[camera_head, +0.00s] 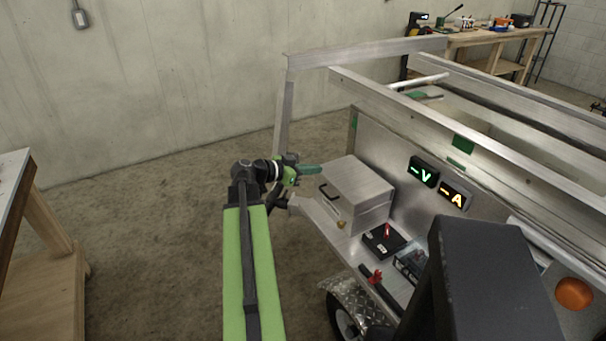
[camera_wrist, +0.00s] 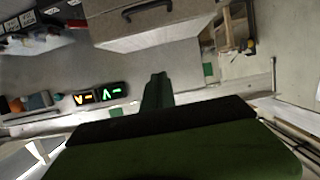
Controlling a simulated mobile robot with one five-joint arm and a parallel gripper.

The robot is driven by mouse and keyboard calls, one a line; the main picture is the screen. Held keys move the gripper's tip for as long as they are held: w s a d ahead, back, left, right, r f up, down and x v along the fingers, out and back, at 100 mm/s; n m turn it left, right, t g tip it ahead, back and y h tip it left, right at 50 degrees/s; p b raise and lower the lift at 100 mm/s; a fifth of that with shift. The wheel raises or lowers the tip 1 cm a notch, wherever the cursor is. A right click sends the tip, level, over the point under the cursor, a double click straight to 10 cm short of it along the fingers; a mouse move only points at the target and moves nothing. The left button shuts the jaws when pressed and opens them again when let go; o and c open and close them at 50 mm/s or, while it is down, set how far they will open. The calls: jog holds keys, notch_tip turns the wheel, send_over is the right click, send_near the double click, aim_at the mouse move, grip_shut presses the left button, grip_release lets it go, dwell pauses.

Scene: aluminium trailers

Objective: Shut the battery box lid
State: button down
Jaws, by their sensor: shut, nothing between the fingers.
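The battery box (camera_head: 368,216) is a silver metal box on the trailer's side shelf, right of my gripper in the head view. Its lid (camera_head: 358,180) lies over the box and looks down or nearly down; I cannot tell whether a thin gap remains. A dark handle (camera_head: 328,191) sits on its left side. My gripper (camera_head: 316,169) is shut and empty, its green fingers near the lid's far left corner; contact is unclear. In the wrist view the shut fingers (camera_wrist: 158,82) stand below the box (camera_wrist: 150,38), apart from it in the picture.
A black case (camera_head: 384,241) and red-handled tools lie on the shelf nearer me. Green and amber displays (camera_head: 423,173) are on the panel behind. Trailer rails (camera_head: 460,125) run along the right. A workbench (camera_head: 20,215) stands left; the floor between is clear.

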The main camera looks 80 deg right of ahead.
aim_at(324, 193)
jog(key=shift+s+d+f+b, duration=0.3)
jog(key=shift+f+b, duration=0.45)
jog(key=shift+f, duration=0.05)
jog(key=shift+s+d+f+b, duration=0.3)
jog(key=shift+f+b, duration=0.4)
jog(key=shift+f, duration=0.15)
jog(key=shift+s+d+f+b, duration=0.25)
jog(key=shift+s+f+b, duration=0.05)
jog(key=shift+f+b, duration=0.5)
jog(key=f+b, duration=0.6)
jog(key=shift+w+a+f, duration=0.15)
jog(key=shift+a+f, duration=0.05)
jog(key=shift+f, duration=0.05)
jog(key=shift+r, duration=0.15)
